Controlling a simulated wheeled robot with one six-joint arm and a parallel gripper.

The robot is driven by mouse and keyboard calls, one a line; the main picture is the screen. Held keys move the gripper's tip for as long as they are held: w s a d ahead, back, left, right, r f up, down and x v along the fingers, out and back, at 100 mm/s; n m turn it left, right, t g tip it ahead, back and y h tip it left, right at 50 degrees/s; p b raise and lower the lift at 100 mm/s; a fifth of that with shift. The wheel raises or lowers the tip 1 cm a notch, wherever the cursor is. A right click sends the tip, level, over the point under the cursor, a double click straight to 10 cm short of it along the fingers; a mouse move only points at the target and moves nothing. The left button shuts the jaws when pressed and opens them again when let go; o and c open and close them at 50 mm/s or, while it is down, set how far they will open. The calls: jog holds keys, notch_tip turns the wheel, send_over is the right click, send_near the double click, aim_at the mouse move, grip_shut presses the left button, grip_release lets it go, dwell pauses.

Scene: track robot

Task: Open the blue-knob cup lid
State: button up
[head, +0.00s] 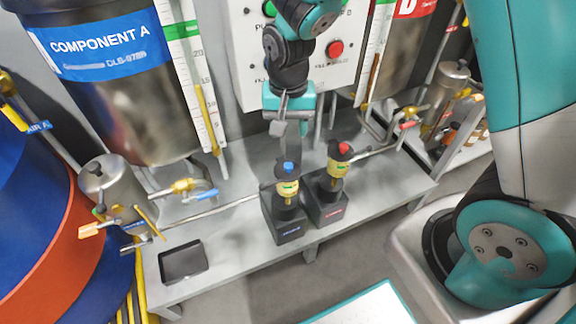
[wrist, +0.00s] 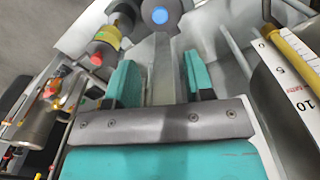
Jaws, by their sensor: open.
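The blue-knob cup (head: 287,188) stands upright in a black holder (head: 287,226) on the grey bench. Its dark lid carries a round blue knob (head: 288,166). In the wrist view the blue knob (wrist: 160,16) shows at the top edge, ahead of my fingertips and roughly centred between them. My gripper (head: 291,130) is above and behind the cup in the head view, apart from the lid.
A red-knob cup (head: 338,162) stands close by on the right in its own black holder. A black tray (head: 183,277) lies at the bench's left end. Steel tanks (head: 115,110), valves and pipes line the back. The bench between tray and holders looks clear.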

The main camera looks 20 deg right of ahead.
aim_at(289, 165)
notch_tip(289, 165, down, 12)
jog(key=shift+r+b, duration=0.15)
jog(key=shift+b, duration=1.05)
grip_shut()
